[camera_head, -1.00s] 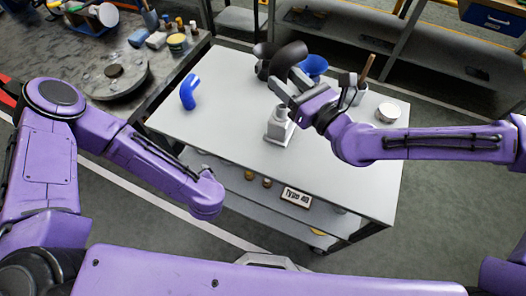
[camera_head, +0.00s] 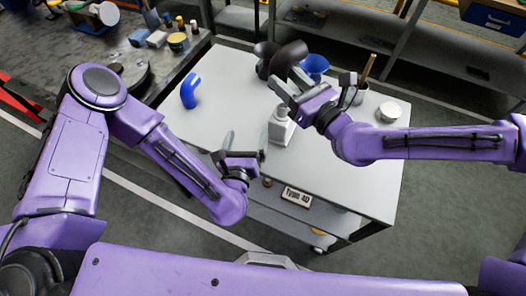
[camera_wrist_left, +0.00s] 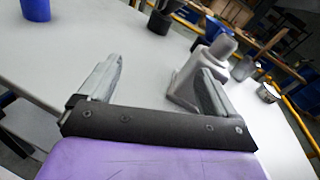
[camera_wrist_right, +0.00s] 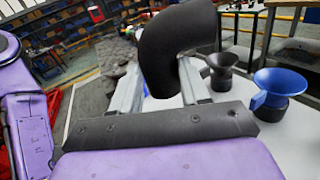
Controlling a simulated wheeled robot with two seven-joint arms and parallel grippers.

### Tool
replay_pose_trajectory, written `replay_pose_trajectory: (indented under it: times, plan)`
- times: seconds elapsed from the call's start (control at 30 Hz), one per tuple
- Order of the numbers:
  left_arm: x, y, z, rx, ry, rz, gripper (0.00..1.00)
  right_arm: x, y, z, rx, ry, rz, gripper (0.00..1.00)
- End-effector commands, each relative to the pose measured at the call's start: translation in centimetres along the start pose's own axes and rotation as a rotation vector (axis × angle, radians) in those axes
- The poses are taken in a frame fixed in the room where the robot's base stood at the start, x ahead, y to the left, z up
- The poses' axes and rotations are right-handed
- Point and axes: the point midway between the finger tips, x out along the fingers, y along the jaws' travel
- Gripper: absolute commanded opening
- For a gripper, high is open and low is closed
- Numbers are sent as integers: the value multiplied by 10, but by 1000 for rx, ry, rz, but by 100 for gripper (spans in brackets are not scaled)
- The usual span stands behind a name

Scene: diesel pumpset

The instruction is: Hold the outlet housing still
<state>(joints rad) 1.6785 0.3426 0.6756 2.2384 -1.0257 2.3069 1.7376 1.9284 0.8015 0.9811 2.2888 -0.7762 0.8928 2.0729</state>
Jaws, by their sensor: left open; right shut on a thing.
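The outlet housing, a light grey block with a narrower neck (camera_head: 281,127), stands upright on the grey-white table. My left gripper (camera_head: 246,143) is open and empty, just left of the housing. In the left wrist view the housing (camera_wrist_left: 186,84) shows behind and beside the right-hand finger; I cannot tell whether they touch. My right gripper (camera_head: 286,90) is shut on a black elbow pipe (camera_head: 288,56), held above the far part of the table. The elbow (camera_wrist_right: 167,50) fills the space between the fingers in the right wrist view.
A blue elbow (camera_head: 189,91) stands at the table's left. A blue funnel (camera_head: 315,65) and a black funnel (camera_wrist_right: 221,68) are at the back. A pot with a wooden handle (camera_head: 360,92) and a round tin (camera_head: 389,111) are at the right. The table's middle left is clear.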

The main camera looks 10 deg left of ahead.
Motion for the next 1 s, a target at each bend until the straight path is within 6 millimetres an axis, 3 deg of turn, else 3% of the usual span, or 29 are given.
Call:
replay_pose_trajectory:
  times: [0.1, 0.27, 0.37, 0.7, 1.0]
  plan:
    - [-23, -34, -13, 168, -29, -186, 92, 0, 0, 0, 0, 0, 0, 2]
    - [-32, -50, -16, 245, -60, -271, 92, 0, 0, 0, 0, 0, 0, 2]
    - [-20, -54, -15, 250, -64, -273, 92, 0, 0, 0, 0, 0, 0, 2]
    - [53, -73, -14, 246, -62, -270, 92, 0, 0, 0, 0, 0, 0, 2]
    - [81, -81, -13, 244, -58, -269, 92, 0, 0, 0, 0, 0, 0, 2]
